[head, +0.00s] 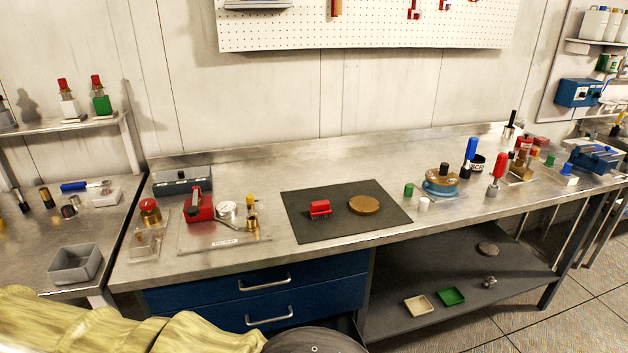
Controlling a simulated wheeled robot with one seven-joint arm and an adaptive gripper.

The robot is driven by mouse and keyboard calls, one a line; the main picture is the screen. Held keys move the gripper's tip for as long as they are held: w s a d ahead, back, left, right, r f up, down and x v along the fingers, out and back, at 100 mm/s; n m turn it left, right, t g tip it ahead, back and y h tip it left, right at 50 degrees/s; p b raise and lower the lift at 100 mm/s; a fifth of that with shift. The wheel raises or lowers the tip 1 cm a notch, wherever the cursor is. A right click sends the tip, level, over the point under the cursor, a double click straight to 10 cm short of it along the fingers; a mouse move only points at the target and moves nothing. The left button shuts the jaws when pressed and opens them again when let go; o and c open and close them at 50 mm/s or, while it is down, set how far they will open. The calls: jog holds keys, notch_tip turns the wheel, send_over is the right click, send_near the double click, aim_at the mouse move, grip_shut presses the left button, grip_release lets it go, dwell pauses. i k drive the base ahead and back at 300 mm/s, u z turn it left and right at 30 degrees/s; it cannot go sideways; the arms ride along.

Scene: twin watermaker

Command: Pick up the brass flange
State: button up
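A flat round brass disc, which looks like the brass flange (364,204), lies on the right half of the dark mat (335,228) on the steel workbench. A red brush-like block (320,208) lies to its left on the same mat, apart from it. Another brass-coloured round piece (441,178) sits on a blue round base further right, with a dark knob on top. My gripper is not in view; parts of my arm show at the bottom left, well away from the disc.
Left of the mat is a tray (222,244) with a red tool and brass parts. Right of it stand small green and white cylinders (423,204) and blue- and red-handled tools. The bench front is clear. A lower shelf (470,290) holds small trays.

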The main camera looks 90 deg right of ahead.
aim_at(362, 205)
jog(key=k, duration=0.5)
jog(key=z, duration=1.85)
